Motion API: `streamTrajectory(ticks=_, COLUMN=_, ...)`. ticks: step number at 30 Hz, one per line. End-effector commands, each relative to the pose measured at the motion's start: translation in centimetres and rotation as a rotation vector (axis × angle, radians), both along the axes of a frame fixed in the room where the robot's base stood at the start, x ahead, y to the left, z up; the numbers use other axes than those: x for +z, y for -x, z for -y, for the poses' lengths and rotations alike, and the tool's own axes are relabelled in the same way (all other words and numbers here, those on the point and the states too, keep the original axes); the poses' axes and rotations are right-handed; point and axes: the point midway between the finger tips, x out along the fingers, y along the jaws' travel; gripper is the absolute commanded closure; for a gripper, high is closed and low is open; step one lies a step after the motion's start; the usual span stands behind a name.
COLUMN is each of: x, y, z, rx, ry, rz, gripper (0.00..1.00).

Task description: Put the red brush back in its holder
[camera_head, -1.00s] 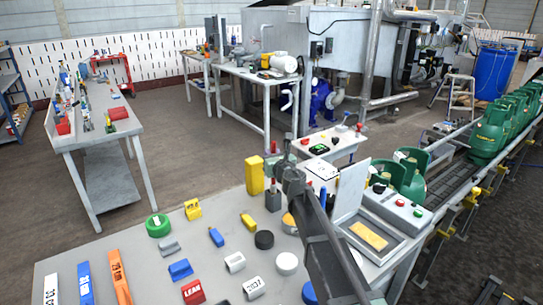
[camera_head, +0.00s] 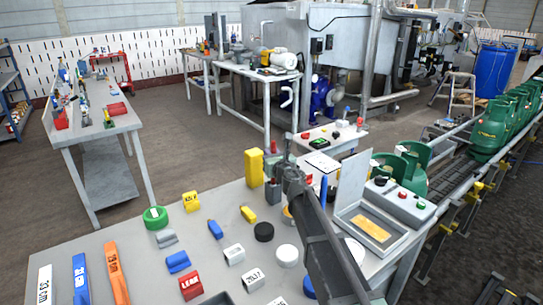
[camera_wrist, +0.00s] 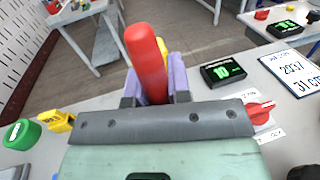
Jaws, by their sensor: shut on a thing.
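My gripper (camera_head: 282,172) is over the back of the near table, beside a tall yellow block. In the wrist view its purple-padded fingers (camera_wrist: 157,85) are shut on the red brush (camera_wrist: 146,60), whose rounded red handle stands up between them. A bit of red (camera_head: 273,147) shows by the gripper in the head view. A dark grey block, probably the holder (camera_head: 273,196), stands on the table just below the gripper, with red showing at its top. The brush's lower end is hidden, so I cannot tell whether it is inside the holder.
The yellow block (camera_head: 254,168) stands close left of the gripper. A grey box with a raised lid (camera_head: 352,183) is close on the right. Blocks and rolls, including a green roll (camera_head: 155,217), cover the front table. The conveyor with green cylinders (camera_head: 490,130) runs at right.

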Motion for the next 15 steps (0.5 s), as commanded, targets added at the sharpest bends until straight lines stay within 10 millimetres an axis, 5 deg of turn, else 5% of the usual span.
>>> streamTrajectory(ticks=11, x=-0.88, y=0.00, z=0.00, rx=0.000, ry=0.000, rz=0.000, gripper=1.00)
streamTrajectory(ticks=12, x=-0.75, y=0.00, z=0.00, rx=0.000, ry=0.000, rz=0.000, gripper=0.76)
streamTrajectory(ticks=15, x=-0.73, y=0.00, z=0.00, rx=0.000, ry=0.000, rz=0.000, gripper=0.60)
